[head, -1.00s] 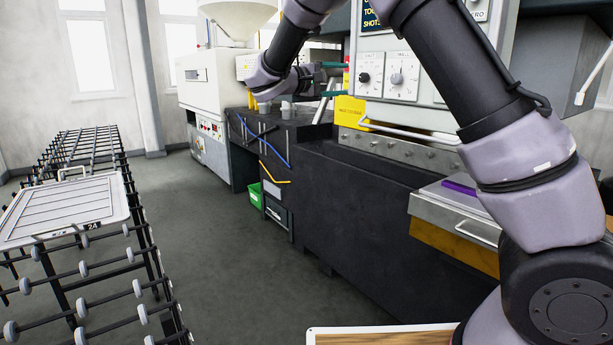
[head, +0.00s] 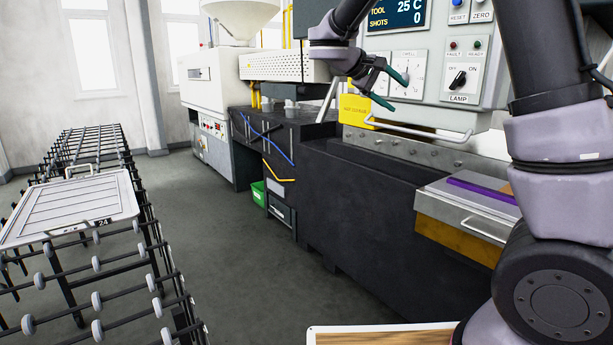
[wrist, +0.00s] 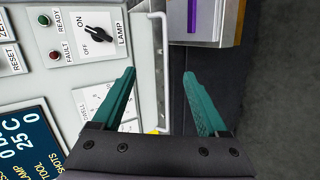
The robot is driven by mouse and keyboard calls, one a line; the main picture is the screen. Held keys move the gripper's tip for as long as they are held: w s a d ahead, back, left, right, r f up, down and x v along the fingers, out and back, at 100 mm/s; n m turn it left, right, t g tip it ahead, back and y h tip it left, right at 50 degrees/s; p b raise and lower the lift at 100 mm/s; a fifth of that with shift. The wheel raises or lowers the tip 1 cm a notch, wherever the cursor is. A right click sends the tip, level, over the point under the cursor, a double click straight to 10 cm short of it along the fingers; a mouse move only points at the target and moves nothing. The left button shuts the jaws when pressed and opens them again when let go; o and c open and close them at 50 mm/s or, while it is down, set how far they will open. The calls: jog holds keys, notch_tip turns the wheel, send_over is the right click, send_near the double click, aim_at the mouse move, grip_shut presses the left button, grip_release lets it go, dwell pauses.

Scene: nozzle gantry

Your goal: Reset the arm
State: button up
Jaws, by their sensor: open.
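My gripper (head: 391,90) is in front of the control panel in the head view, with its two green fingers spread and nothing between them. In the wrist view the two green fingers (wrist: 163,105) stand apart. Between and beyond them are a white handle bar and a dark surface. The grey control panel (head: 424,66) has a display, a dwell dial and a lamp switch (head: 458,79). The lamp switch also shows in the wrist view (wrist: 98,34).
A metal case (head: 470,208) with a purple strip (head: 482,191) sits right of the dark machine bed (head: 365,205). A handle bar (head: 420,130) runs below the panel. A roller conveyor (head: 95,265) carrying a white panel (head: 70,210) stands left. The floor between is clear.

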jog(key=s+d+f+m+g+y, duration=0.1)
jog(key=s+d+m+g+y, duration=0.15)
jog(key=s+d, duration=0.3)
jog(key=s+a+m+t+y, duration=0.1)
jog(key=s+y, duration=0.4)
jog(key=s, duration=0.6)
jog(key=s+a+m+t+y, duration=0.2)
jog(key=s+m+y, duration=0.3)
jog(key=s, duration=0.5)
jog(key=shift+s+a+f+t, duration=0.2)
jog(key=shift+s+t, duration=0.15)
jog(key=shift+t, duration=0.4)
